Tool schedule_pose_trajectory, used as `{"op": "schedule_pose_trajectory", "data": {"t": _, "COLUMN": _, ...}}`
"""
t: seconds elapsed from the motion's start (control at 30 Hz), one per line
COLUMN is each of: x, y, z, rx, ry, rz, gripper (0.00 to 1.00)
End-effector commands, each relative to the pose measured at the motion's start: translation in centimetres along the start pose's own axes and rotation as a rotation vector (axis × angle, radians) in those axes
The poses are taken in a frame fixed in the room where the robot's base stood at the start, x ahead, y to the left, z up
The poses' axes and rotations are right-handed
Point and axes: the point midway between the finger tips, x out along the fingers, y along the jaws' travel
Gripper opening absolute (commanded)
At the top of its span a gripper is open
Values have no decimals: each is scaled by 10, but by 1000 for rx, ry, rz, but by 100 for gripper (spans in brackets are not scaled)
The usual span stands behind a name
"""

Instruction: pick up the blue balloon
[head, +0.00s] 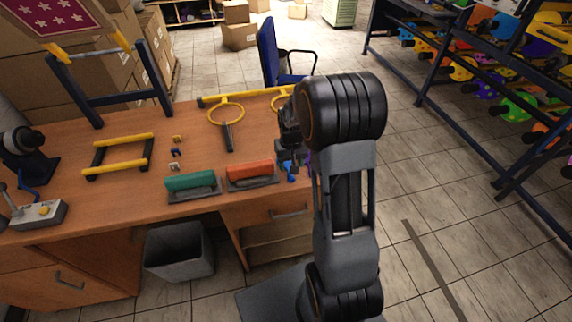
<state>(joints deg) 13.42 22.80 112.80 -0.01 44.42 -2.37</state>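A small blue piece (290,172), which looks like the blue balloon, is at the right end of the wooden desk (120,192). It is just below my gripper (288,160) and partly covered by it. My gripper points down over the desk's right end, beside the orange-topped block. My arm hides much of this spot. Whether the fingers are open or shut, or touch the blue piece, I cannot tell. A bit of purple (308,157) shows just right of the gripper.
An orange-topped block (250,173) and a green-topped block (190,182) lie at the desk's front. A yellow ring tool (226,115) and a yellow-barred frame (122,141) lie behind. A blue chair (268,52) stands beyond, racks (425,95) at right. Floor between desk and racks is mostly clear.

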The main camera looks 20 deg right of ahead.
Motion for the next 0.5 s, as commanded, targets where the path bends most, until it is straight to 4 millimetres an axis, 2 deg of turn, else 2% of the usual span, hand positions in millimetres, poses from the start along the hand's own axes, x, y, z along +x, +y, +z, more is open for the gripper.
{"op": "schedule_pose_trajectory", "data": {"t": 0.27, "x": 16, "y": 0, "z": 1, "rx": 0, "ry": -2, "rz": 0, "gripper": 57}}
{"op": "schedule_pose_trajectory", "data": {"t": 0.5, "x": 48, "y": -1, "z": 2, "rx": 0, "ry": -4, "rz": 0, "gripper": 57}}
